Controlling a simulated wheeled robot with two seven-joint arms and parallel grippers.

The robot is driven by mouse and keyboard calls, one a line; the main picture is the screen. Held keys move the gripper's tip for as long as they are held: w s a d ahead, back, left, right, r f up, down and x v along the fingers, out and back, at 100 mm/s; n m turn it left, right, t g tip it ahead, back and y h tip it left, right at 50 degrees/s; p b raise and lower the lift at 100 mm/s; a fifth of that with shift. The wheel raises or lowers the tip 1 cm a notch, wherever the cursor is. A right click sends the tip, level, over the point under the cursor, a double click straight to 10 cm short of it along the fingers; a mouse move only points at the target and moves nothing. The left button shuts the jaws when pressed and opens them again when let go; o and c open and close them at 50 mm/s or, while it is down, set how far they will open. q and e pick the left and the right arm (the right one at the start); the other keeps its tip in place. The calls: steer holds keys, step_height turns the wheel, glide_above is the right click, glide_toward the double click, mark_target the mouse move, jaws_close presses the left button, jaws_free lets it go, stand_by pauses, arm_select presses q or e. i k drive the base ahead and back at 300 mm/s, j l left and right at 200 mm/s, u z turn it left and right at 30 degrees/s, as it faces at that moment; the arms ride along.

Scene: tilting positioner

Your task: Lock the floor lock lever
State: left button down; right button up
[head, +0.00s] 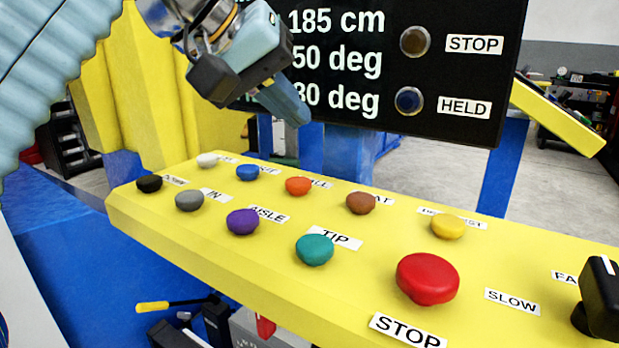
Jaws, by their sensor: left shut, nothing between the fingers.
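My left gripper (290,103) hangs above the back of the yellow control panel, in front of the dark display. Its fingers are together and hold nothing. A dark lever with a yellow grip (153,307) shows low at the left, below the panel's front edge, lying nearly level in the picture. No label on it can be read, so I cannot tell for sure that it is the floor lock lever. The gripper is well above it and apart from it. My right gripper is not in view.
The yellow panel (150,212) carries several coloured buttons, a large red STOP button (427,279) and a black knob (601,298) at the right. The display (440,75) stands behind with STOP and HELD lamps. A red part (265,327) shows below the panel.

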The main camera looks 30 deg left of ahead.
mark_target(148, 307)
steer(key=k+j, duration=0.3)
steer(key=k, duration=0.15)
steer(key=k+j, duration=0.3)
steer(key=k, duration=0.15)
steer(key=k+j, duration=0.3)
steer(key=k, duration=0.2)
